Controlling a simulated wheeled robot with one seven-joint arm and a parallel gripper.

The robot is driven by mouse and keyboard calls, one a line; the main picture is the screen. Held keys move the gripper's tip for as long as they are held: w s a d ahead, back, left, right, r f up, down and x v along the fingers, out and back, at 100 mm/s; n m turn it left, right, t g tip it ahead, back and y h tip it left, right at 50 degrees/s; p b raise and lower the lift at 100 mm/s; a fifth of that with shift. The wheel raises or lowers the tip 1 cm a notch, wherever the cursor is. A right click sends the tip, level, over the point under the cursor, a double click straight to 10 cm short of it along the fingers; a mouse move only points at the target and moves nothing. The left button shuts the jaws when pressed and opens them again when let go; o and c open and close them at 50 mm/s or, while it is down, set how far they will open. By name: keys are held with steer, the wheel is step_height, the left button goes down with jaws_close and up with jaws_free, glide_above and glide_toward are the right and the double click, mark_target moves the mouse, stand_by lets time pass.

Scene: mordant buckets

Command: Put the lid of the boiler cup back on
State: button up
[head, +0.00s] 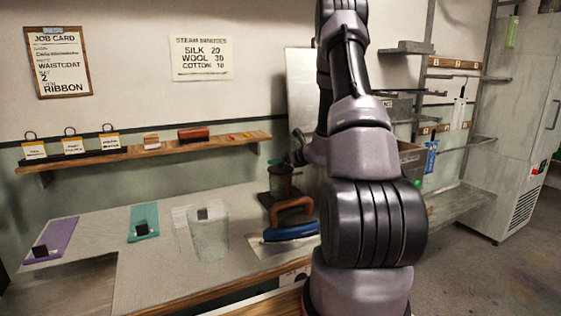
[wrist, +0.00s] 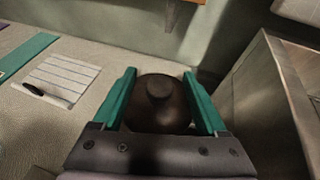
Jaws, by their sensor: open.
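In the wrist view, a dark, round, domed thing with a knob on top, seemingly the lid (wrist: 158,88), sits between the two green fingers of my gripper (wrist: 159,73). The fingers are apart, one on each side of it; I cannot tell whether they touch it. In the head view, a dark cylinder, likely the boiler cup (head: 281,183), stands at the back of the bench beside my arm. My gripper is mostly hidden behind my arm there. I cannot tell whether the lid rests on the cup.
A blue-soled iron (head: 291,232) with a brown handle lies in front of the cup. A translucent bucket (head: 209,236) and purple (head: 52,240) and teal (head: 143,222) mats are to the left. A wooden shelf (head: 110,155) runs along the wall. A metal box (wrist: 275,95) stands right of my gripper.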

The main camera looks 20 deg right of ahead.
steer(key=v, duration=1.1)
steer(key=s+a+r+n+g+y, duration=0.2)
steer(key=s+a+r+n+g, duration=0.15)
steer(key=a+r+n, duration=0.45)
steer(key=s+a+r+n+g+y, duration=0.25)
steer(key=s+a+r+n, duration=0.25)
steer(key=a, duration=0.6)
steer(key=s+a+r+n+h, duration=0.1)
steer(key=s+r+n+h, duration=0.2)
steer(key=s+n, duration=0.4)
steer(key=s+a+r+n+h, duration=0.2)
steer(key=s+r+n, duration=0.3)
steer(key=s, duration=0.6)
steer(key=n+h, duration=0.1)
steer(key=n, duration=0.1)
steer(key=shift+n, duration=0.4)
steer(key=o, duration=0.4)
steer(key=shift+s+d+r+n+h, duration=0.25)
steer(key=shift+s+d+r+n, duration=0.05)
steer(key=shift+s, duration=0.05)
